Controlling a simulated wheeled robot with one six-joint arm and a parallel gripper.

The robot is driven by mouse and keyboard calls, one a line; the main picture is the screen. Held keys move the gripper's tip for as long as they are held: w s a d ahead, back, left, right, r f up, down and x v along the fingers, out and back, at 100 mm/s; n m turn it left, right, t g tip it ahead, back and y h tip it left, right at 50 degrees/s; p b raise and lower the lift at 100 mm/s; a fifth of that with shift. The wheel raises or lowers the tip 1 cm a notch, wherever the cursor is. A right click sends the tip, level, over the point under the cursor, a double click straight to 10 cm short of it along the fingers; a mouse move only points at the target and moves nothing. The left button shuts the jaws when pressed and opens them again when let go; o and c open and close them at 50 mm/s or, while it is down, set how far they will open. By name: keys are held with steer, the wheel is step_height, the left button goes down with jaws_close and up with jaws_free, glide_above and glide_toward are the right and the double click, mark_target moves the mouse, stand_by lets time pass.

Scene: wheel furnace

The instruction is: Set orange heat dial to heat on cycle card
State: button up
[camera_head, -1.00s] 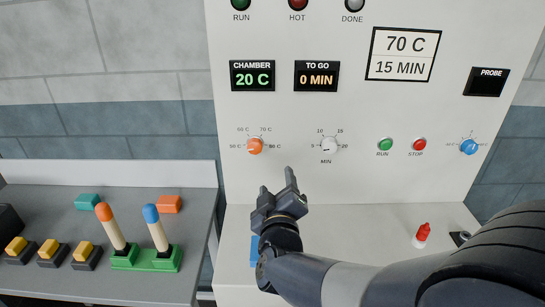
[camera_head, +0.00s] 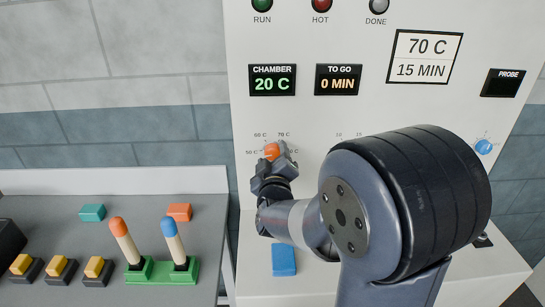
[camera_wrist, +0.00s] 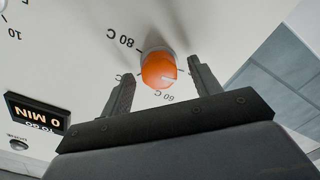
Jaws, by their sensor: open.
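The orange heat dial (camera_head: 272,151) sits on the white panel, with temperature marks around it. The cycle card (camera_head: 424,57) reads 70 C and 15 MIN. My gripper (camera_head: 273,157) is open at the heat dial, with its fingers reaching towards the panel. In the wrist view, the orange dial (camera_wrist: 158,70) stands between the two open fingers (camera_wrist: 163,78), with a gap visible on each side. I cannot tell clearly which mark the dial points to. The chamber display (camera_head: 272,81) reads 20 C.
The to-go display (camera_head: 338,80) reads 0 MIN. My arm hides the minute dial and the run and stop buttons. A blue dial (camera_head: 483,147) is at the right. A grey bench with two levers in a green base (camera_head: 160,272) and several yellow buttons is at the left.

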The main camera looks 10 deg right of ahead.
steer(key=c, duration=1)
